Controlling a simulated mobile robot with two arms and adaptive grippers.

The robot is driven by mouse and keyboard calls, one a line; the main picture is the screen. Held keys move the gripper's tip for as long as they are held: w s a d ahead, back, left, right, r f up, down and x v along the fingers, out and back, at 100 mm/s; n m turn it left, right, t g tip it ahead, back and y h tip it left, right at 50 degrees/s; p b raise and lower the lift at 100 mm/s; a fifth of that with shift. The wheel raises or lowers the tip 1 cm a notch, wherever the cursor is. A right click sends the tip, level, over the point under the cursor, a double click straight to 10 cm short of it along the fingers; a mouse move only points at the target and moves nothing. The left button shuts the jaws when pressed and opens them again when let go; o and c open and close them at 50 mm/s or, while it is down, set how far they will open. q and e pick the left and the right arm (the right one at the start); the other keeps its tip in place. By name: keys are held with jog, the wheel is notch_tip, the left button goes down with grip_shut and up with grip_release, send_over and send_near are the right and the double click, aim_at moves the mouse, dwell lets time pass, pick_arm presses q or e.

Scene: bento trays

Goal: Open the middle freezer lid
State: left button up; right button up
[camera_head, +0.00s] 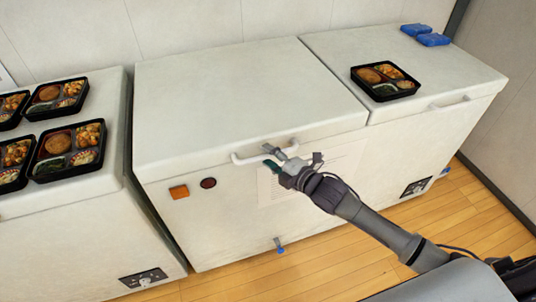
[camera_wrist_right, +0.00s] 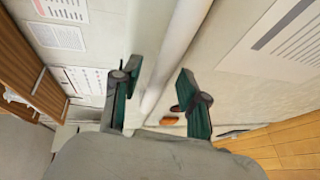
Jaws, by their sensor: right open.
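The middle freezer's white lid (camera_head: 235,90) lies closed on its body. Its white bar handle (camera_head: 245,159) sticks out along the front edge. My right gripper (camera_head: 272,157) is at the right part of this handle, in front of the lid edge. In the right wrist view my right gripper (camera_wrist_right: 160,72) is open, with a green-padded finger on each side of a pale bar (camera_wrist_right: 176,45) that looks like the handle. I cannot tell whether either finger touches it. My left gripper is not in view.
A freezer at left (camera_head: 110,195) carries several bento trays (camera_head: 68,151). The right freezer lid (camera_head: 350,45) is closed, with a bento tray (camera_head: 387,81) and blue packs (camera_head: 432,39) on it. The middle lid's top is bare. Wooden floor (camera_head: 330,275) lies in front.

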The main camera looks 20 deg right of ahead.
jog(key=shift+w+a+f, duration=0.1)
jog(key=shift+w+a, duration=0.15)
jog(key=shift+w, duration=0.2)
grip_shut()
